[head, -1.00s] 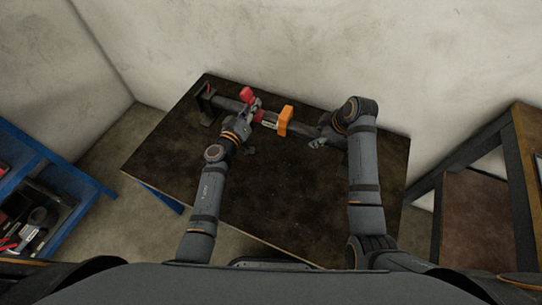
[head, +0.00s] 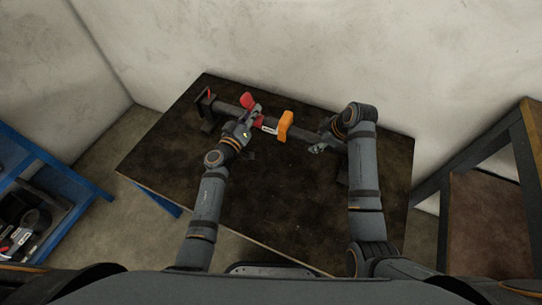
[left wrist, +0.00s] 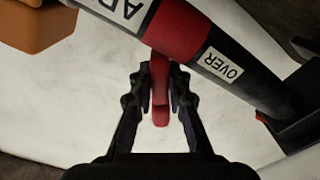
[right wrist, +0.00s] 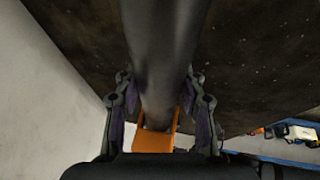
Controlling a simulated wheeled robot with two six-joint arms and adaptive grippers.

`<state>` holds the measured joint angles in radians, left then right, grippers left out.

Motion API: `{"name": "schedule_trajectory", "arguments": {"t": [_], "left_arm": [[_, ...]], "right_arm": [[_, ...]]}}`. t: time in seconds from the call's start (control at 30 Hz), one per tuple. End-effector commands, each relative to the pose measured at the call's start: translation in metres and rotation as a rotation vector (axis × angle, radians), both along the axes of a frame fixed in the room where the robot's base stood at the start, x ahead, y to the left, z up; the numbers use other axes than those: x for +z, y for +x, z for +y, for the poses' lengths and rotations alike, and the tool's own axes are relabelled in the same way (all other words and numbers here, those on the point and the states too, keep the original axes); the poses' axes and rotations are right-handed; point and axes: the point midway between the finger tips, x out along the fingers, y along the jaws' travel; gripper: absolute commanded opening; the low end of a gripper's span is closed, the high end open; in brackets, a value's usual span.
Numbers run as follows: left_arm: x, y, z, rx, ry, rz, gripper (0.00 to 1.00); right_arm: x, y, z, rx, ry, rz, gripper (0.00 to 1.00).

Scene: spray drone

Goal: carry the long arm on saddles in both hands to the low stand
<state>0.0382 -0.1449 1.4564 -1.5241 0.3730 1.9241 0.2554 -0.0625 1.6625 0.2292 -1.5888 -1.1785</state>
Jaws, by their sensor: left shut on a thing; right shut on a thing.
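The long arm (head: 228,109) is a dark grey tube lying across the back of the dark table, with a red band, white labels, a red handle (head: 247,100) and an orange block (head: 285,127). My left gripper (head: 250,116) is at the red part; in the left wrist view its fingers (left wrist: 159,85) are closed on the red handle, beside the tube. My right gripper (head: 322,143) is shut around the tube right of the orange block; in the right wrist view the tube (right wrist: 160,60) runs between its fingers. A dark saddle (head: 204,104) stands at the tube's left end. I cannot tell whether the tube touches it.
The dark tabletop (head: 270,195) is bare in front of the arm. A pale wall (head: 330,50) stands close behind. A blue cart (head: 90,185) with tools is at left. A dark-framed stand (head: 510,150) with a brown lower surface is at right.

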Motion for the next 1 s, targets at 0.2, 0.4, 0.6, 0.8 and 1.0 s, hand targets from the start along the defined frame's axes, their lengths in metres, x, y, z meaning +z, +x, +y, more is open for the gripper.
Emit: {"name": "schedule_trajectory", "arguments": {"t": [0.2, 0.4, 0.6, 0.8, 1.0], "left_arm": [[-0.012, 0.0, 0.0, -0.001, -0.002, -0.003, 0.19], [-0.011, 0.0, 0.0, -0.001, -0.002, -0.001, 0.39], [-0.012, 0.0, 0.0, -0.001, 0.0, 0.0, 0.39], [-0.013, -0.017, 0.007, 0.0, 0.001, 0.001, 0.39], [-0.013, -0.063, 0.025, -0.001, 0.002, 0.002, 0.39]], "right_arm": [[-0.014, 0.0, 0.0, 0.001, 0.001, 0.001, 0.42], [-0.012, 0.0, 0.0, 0.0, 0.0, 0.001, 0.63], [-0.012, 0.0, 0.0, 0.0, 0.0, 0.0, 0.63], [-0.012, 0.0, 0.0, 0.0, 0.0, 0.0, 0.63], [-0.012, 0.0, 0.0, 0.0, 0.0, 0.0, 0.63]]}}
